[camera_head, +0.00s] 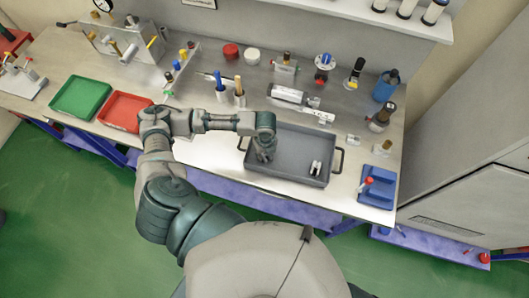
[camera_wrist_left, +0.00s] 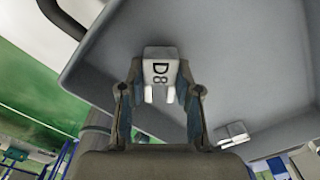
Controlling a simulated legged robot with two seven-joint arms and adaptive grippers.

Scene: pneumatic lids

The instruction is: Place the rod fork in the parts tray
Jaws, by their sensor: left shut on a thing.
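My left gripper (camera_head: 265,150) is over the left part of the grey parts tray (camera_head: 290,180), pointing down. In the left wrist view its fingers are shut on a pale rod fork (camera_wrist_left: 160,70) marked "D8", with two prongs. In the head view the held fork is hidden by the gripper. The tray's grey floor also shows in the wrist view (camera_wrist_left: 240,70). I cannot tell whether the fork touches the tray floor. My right gripper is not in view.
A small pale part (camera_head: 315,168) lies in the tray's right half. A blue holder (camera_head: 378,190) stands right of the tray, and red (camera_head: 124,112) and green (camera_head: 80,98) trays stand to the left. Cylinders and fittings line the back of the bench.

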